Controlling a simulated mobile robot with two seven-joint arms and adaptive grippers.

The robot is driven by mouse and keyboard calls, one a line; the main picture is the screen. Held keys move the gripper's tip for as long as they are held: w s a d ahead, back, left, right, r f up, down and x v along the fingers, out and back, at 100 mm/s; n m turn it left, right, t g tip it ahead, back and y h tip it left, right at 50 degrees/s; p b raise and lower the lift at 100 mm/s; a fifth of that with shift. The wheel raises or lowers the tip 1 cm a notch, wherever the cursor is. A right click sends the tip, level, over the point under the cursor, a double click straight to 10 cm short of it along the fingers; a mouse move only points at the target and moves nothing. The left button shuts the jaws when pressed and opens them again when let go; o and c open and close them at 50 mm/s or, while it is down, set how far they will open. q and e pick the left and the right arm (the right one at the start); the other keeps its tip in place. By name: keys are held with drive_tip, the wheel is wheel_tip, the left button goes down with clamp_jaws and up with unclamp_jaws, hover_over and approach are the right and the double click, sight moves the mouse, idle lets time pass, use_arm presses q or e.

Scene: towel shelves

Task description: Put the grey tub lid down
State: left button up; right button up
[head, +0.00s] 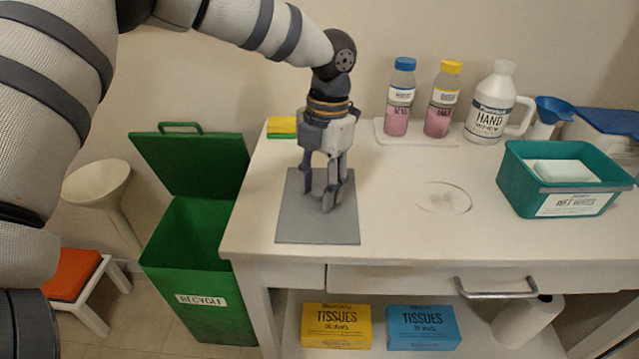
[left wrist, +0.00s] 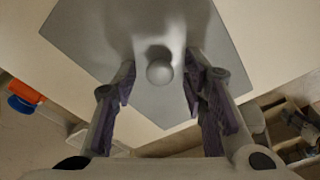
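The grey tub lid (head: 318,225) is a flat square plate lying on the left end of the white table, close to the front edge. In the left wrist view the lid (left wrist: 95,40) has a round knob (left wrist: 159,72) in its middle. My left gripper (head: 319,188) points down over the lid. In the left wrist view its fingers (left wrist: 160,85) are apart on either side of the knob, with a visible gap on both sides. A teal tub (head: 558,207) stands open on the right of the table with a white item inside. My right gripper is not in view.
Two pink bottles (head: 399,118) and a white jug (head: 493,115) stand at the back. A yellow-green sponge (head: 281,126) lies at the back left. An open green recycle bin (head: 205,310) stands left of the table. The table's middle is clear apart from a faint ring stain.

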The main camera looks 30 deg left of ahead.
use_arm(q)
wheel_tip(320, 180, up, 12)
drive_tip(key=w, duration=0.1)
drive_tip(key=shift+w+r, duration=0.15)
drive_tip(key=shift+w, duration=0.05)
drive_tip(key=shift+d, duration=0.1)
idle(0.4)
